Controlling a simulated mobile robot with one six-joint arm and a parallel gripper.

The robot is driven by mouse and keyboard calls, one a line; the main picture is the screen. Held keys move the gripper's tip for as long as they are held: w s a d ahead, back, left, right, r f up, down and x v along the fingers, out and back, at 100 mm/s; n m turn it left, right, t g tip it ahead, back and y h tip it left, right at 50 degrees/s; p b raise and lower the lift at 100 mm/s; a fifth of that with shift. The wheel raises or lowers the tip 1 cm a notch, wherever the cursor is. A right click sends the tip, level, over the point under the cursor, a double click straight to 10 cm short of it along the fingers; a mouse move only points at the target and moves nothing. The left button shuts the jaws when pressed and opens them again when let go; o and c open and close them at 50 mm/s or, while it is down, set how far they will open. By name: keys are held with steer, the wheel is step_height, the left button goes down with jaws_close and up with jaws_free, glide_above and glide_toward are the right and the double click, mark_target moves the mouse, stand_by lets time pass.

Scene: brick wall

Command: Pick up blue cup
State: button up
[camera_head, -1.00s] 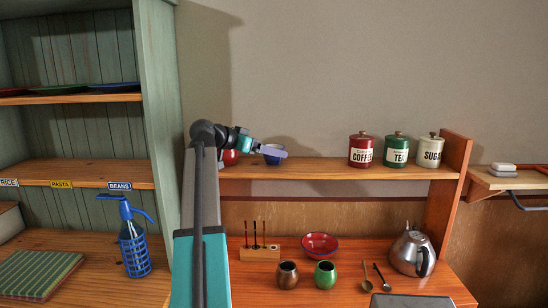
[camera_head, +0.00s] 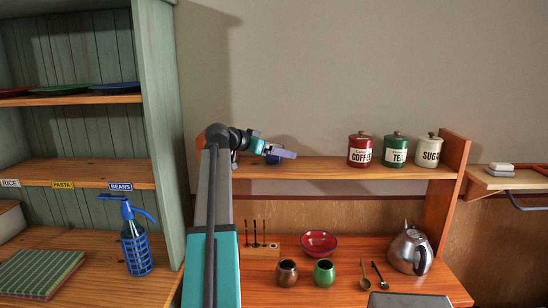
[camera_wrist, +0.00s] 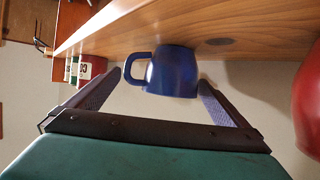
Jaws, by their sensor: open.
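The blue cup (camera_wrist: 176,72) is on the wooden shelf, which shows inverted in the wrist view, with its handle toward the left finger. My gripper (camera_wrist: 160,77) is open, with one finger on each side of the cup; I cannot tell whether either touches it. In the head view my gripper (camera_head: 284,153) is at the shelf's left part, and only a small bit of the blue cup (camera_head: 272,161) shows beside it.
A red rounded object (camera_wrist: 309,100) is close by at the right in the wrist view. COFFEE (camera_head: 361,150), TEA (camera_head: 395,150) and SUGAR (camera_head: 429,150) canisters stand farther right on the shelf (camera_head: 320,166). The shelf between cup and canisters is clear.

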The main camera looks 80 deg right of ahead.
steer(key=c, duration=1.2)
steer(key=shift+r, duration=0.15)
steer(key=shift+r+b, duration=0.9)
steer(key=shift+r, duration=0.75)
steer(key=w+a+b, duration=0.1)
steer(key=a, duration=0.4)
steer(key=w+a+r+b, duration=0.1)
steer(key=w+a, duration=0.1)
steer(key=a, duration=0.3)
steer(key=w+a+b, duration=0.1)
steer(key=a+b, duration=0.1)
steer(key=a, duration=0.3)
steer(key=shift+w+a+r, duration=0.2)
steer(key=shift+a, duration=0.05)
